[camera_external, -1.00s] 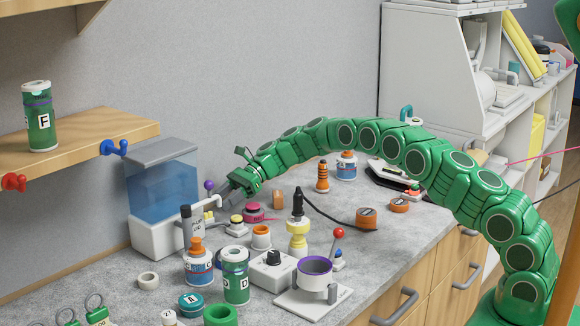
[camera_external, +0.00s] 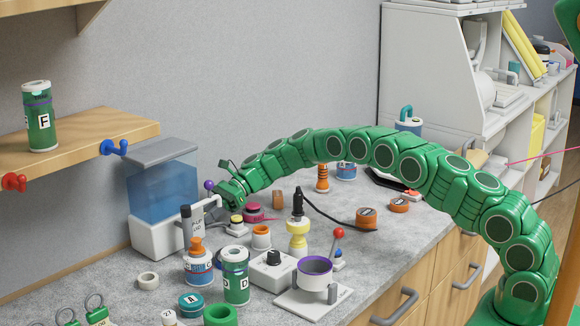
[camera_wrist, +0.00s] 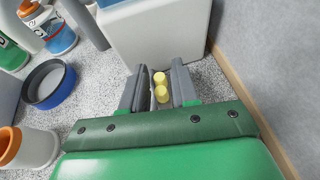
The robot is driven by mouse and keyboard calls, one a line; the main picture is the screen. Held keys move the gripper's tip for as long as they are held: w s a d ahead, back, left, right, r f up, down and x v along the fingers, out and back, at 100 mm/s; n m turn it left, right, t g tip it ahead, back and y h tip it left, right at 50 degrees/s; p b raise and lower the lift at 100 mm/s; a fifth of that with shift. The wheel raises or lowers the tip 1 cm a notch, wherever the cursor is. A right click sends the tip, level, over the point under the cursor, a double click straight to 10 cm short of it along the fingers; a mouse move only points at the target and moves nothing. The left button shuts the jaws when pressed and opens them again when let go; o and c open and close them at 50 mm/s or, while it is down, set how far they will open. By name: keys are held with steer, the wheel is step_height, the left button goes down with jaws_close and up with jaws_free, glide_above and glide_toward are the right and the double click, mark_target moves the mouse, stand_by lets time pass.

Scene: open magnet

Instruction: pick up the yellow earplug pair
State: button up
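The yellow earplug pair (camera_wrist: 160,86) shows in the wrist view as two small pale-yellow pieces, one behind the other, between the fingers of my gripper (camera_wrist: 160,90). The grey fingers stand apart, one on each side of the pair. A narrow gap appears to remain, and I cannot tell whether either finger touches it. In the external view my gripper (camera_external: 217,200) is low at the back of the counter, beside the blue-and-white container. The earplugs cannot be made out there, hidden by my gripper and nearby items.
The blue-and-white container (camera_external: 162,190) stands close ahead of the fingers; its white base (camera_wrist: 158,40) shows in the wrist view. The wall (camera_wrist: 265,60) is close on the right. Bottles, including an orange-topped one (camera_external: 198,265), and a purple-rimmed cup (camera_external: 314,270) crowd the counter.

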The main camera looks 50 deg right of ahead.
jaws_close()
steer(key=shift+r, duration=0.1)
step_height(320, 180, up, 3)
steer(key=shift+s+r, duration=0.1)
steer(key=shift+s+d+r, duration=0.1)
steer(key=shift+s+r, duration=0.35)
steer(key=s+d+r, duration=0.3)
steer(key=s+r, duration=0.5)
steer(key=s, duration=0.4)
steer(key=shift+s+r, duration=0.3)
